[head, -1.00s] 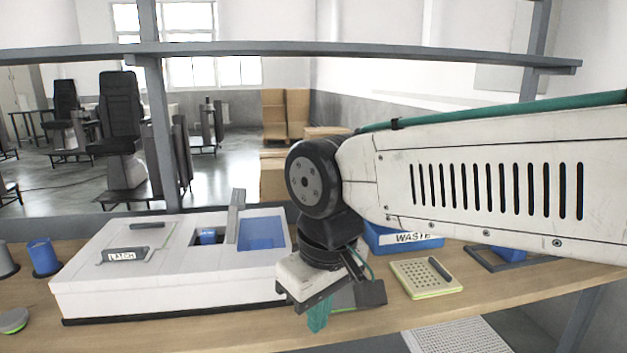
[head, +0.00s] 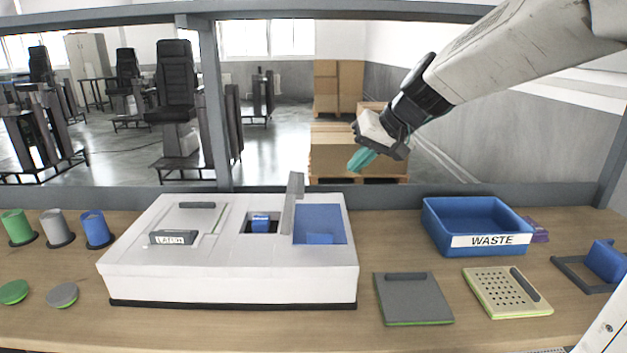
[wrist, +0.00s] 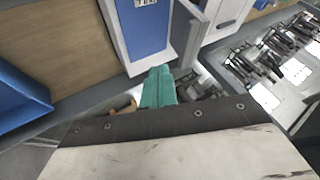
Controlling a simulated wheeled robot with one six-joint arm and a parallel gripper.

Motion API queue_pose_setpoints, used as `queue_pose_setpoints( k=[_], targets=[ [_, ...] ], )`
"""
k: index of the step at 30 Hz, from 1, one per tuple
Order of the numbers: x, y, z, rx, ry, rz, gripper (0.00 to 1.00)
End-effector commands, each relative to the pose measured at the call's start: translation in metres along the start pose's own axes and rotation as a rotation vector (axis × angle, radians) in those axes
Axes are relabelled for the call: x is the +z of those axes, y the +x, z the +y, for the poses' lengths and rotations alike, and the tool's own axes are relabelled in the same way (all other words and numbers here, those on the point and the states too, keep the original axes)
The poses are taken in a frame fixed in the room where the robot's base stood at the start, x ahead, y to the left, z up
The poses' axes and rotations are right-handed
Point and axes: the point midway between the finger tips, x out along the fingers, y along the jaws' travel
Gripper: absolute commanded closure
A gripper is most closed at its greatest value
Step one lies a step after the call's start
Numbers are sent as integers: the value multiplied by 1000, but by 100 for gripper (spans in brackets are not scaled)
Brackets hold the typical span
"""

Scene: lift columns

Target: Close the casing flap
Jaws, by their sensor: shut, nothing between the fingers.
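The white casing (head: 230,282) stands on the bench, left of centre in the head view. Its grey flap (head: 293,205) stands upright, edge-on, between an opening holding a blue block (head: 261,223) and a blue recessed area (head: 320,222). A "LATCH" label (head: 172,238) is on the casing's left part. In the wrist view the casing's blue area (wrist: 145,30) and the grey flap (wrist: 190,32) show at the top. My gripper (head: 361,160), with teal fingers, is shut and empty, raised behind and right of the casing, apart from the flap. Its teal fingers also show in the wrist view (wrist: 158,86).
Right of the casing are a grey pad (head: 413,302), a perforated beige pad (head: 505,294), a blue WASTE bin (head: 478,224) and a blue part on a dark frame (head: 606,262). Cups (head: 94,229) and discs (head: 62,295) stand left. A rail (head: 300,8) crosses overhead.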

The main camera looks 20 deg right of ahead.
Motion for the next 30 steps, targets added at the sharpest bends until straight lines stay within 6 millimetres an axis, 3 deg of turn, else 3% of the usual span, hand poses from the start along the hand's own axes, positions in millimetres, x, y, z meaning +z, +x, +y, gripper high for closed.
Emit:
queue_pose_setpoints(
  k=[3,8,20,24,30],
  targets=[
    [-17,7,6,-10,14,29,100],
    [-19,25,5,-13,14,31,100],
    [-20,109,2,-13,13,27,100],
    [-23,114,-20,-14,8,31,100],
    [-25,119,-33,-13,11,31,100]
  ],
)
